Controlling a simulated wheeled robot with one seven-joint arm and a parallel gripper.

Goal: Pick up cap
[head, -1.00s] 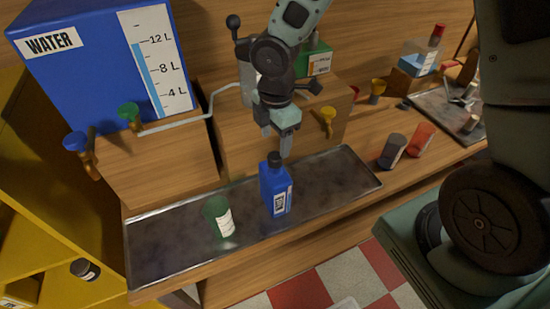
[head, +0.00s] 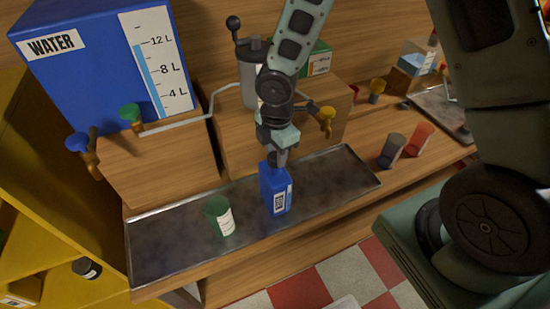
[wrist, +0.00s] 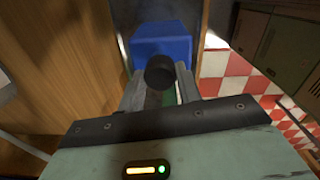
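The black cap (wrist: 160,72) sits on top of the blue bottle (head: 275,190), which stands upright on the metal tray (head: 165,245). In the wrist view the bottle (wrist: 165,42) lies just beyond the cap. My gripper (head: 276,158) is right above the bottle, pointing down, and hides the cap in the head view. In the wrist view its two fingers (wrist: 160,85) stand on either side of the cap. The fingers look apart, with a gap visible beside the cap; I see no clear grip on it.
A green cup (head: 219,216) stands on the tray left of the bottle. Wooden boxes (head: 160,172) with coloured taps stand behind the tray. A grey cup (head: 391,150) and a red cup (head: 419,139) stand to the right. The tray's right part is clear.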

